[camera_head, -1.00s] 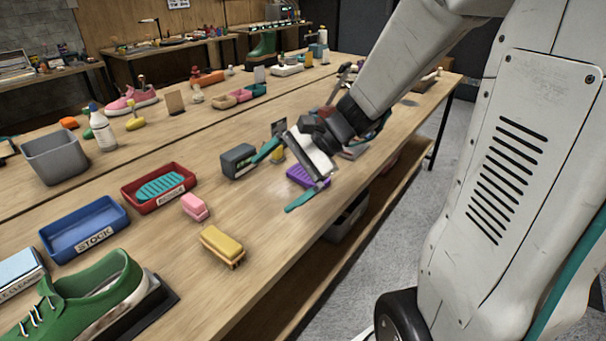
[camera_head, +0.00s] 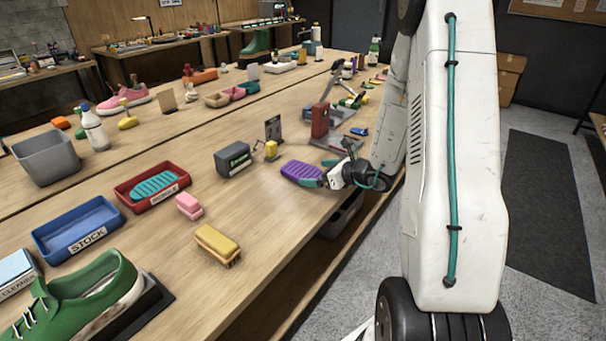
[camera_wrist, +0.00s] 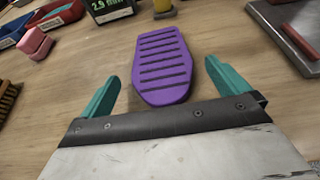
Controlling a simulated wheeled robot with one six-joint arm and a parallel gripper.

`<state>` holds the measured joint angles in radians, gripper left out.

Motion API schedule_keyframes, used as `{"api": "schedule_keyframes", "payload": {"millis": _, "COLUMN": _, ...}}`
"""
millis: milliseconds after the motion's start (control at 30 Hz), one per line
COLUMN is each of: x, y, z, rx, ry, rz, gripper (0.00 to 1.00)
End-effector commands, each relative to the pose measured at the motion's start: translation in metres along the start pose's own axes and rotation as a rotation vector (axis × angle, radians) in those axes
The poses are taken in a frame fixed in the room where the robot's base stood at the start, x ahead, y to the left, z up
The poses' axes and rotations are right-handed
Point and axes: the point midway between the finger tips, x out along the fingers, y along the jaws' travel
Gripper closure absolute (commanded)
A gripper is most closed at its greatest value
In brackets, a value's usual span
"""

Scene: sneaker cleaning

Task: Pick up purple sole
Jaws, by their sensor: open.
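The purple sole (camera_head: 300,171) lies flat on the wooden table, with dark ridges across its top. It also shows in the wrist view (camera_wrist: 163,66), pointing away from me. My gripper (camera_head: 327,175) is low at the right end of the sole, near the table's front edge. In the wrist view my gripper (camera_wrist: 160,85) has its two teal fingers spread wide, one on each side of the sole's near end. The fingers appear apart from the sole, and nothing is held.
A red device (camera_head: 320,120) on a grey base is behind my gripper. A red tray (camera_head: 128,203) holds a teal sole (camera_head: 155,184).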

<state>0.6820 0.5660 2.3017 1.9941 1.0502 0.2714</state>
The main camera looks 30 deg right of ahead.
Motion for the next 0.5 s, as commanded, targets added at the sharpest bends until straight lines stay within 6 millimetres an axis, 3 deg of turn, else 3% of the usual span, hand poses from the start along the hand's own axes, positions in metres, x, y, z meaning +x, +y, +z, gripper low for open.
{"api": "schedule_keyframes", "payload": {"millis": 267, "x": 0.040, "y": 0.000, "z": 0.001, "rx": -0.002, "ry": 0.001, "rz": 0.003, "gripper": 0.00}}
{"api": "schedule_keyframes", "payload": {"millis": 500, "x": 0.044, "y": -0.001, "z": 0.001, "rx": -0.002, "ry": 0.001, "rz": 0.001, "gripper": 0.00}}
